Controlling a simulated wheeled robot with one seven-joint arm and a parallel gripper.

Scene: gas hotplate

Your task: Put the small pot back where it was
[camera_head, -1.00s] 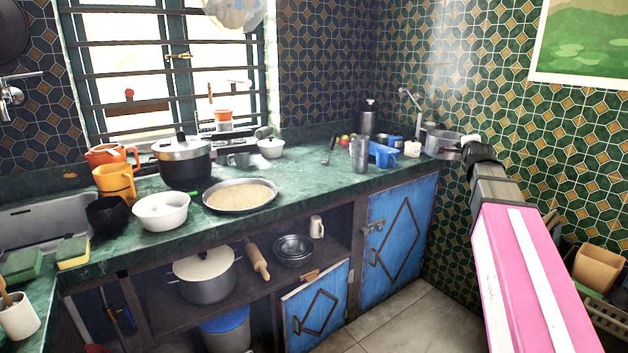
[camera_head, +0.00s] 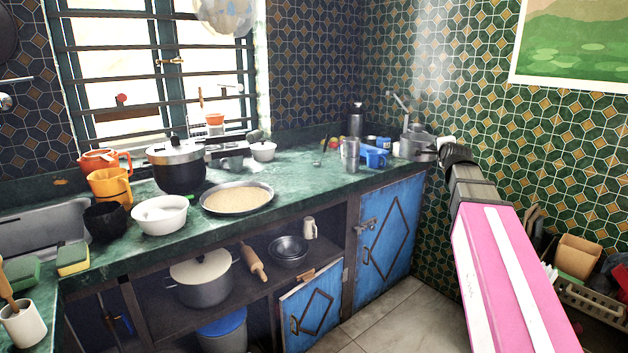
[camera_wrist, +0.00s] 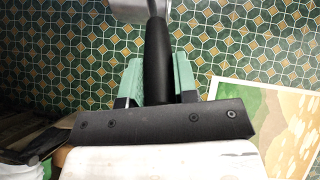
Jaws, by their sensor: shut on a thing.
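The small pot is grey metal with a black handle. In the head view the pot (camera_head: 418,140) is at the right end of the counter, in front of the tap; I cannot tell whether it touches the counter. My gripper (camera_head: 440,151) is at its right side, small and partly hidden by my arm. In the wrist view the green fingers of my gripper (camera_wrist: 157,80) are closed on both sides of the black handle (camera_wrist: 157,50). The pot's metal body (camera_wrist: 128,9) shows only in part at the top edge.
Steel cups (camera_head: 351,154), a blue mug (camera_head: 376,158) and a dark bottle (camera_head: 355,118) stand left of the pot. A pressure cooker (camera_head: 178,168), a pan of grain (camera_head: 237,197) and a white bowl (camera_head: 160,214) stand farther left. The counter (camera_head: 310,185) has free room in the middle.

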